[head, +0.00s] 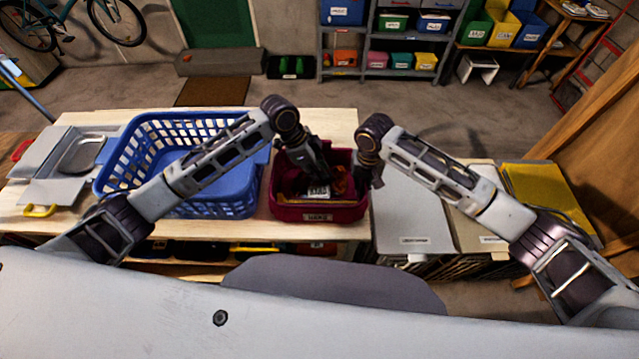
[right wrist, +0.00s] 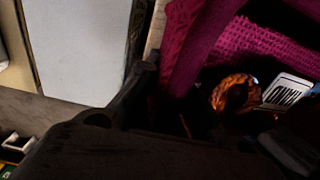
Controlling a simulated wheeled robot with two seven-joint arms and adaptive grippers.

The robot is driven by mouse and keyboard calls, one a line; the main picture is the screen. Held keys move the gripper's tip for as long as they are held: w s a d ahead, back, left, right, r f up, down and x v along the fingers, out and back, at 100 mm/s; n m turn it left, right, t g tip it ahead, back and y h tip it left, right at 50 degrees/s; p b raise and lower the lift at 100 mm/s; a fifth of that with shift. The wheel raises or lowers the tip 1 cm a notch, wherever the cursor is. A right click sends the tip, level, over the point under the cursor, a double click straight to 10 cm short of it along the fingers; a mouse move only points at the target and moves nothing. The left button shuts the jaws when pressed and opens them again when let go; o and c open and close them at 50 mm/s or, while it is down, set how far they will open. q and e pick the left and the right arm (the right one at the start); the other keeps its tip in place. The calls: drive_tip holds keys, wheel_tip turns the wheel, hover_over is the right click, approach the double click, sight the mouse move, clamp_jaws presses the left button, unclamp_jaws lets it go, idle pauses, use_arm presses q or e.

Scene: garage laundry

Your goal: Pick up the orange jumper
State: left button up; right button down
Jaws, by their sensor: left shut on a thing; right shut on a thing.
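An orange cloth, apparently the jumper (head: 340,183), shows as a small patch inside the crimson bin (head: 318,212); it also shows in the right wrist view (right wrist: 234,92). Most of it is hidden by the grippers and shadow. My left gripper (head: 320,172) reaches down into the bin beside the orange patch. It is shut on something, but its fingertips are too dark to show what. My right gripper (head: 364,180) is at the bin's right rim, apparently shut on the bin's wall. A white label with dark letters (right wrist: 287,90) lies near the orange cloth.
A blue laundry basket (head: 235,207) stands left of the bin on the wooden table (head: 340,122). Flat-topped folder boxes (head: 410,220) and a yellow folder (head: 545,190) stand to the right. Shelves (head: 395,75) are behind.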

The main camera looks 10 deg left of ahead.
use_arm(q)
drive_tip(key=shift+r, duration=0.2)
clamp_jaws()
drive_tip(key=shift+r, duration=0.45)
drive_tip(key=shift+s+a, duration=0.15)
drive_tip(key=shift+a, duration=1.7)
drive_tip(key=shift+a+r, duration=0.15)
drive_tip(key=shift+r, duration=0.2)
use_arm(e)
drive_tip(key=shift+d+f, duration=0.1)
use_arm(q)
wheel_tip(320, 180, up, 13)
drive_tip(key=shift+r, duration=0.2)
drive_tip(key=shift+r, duration=0.85)
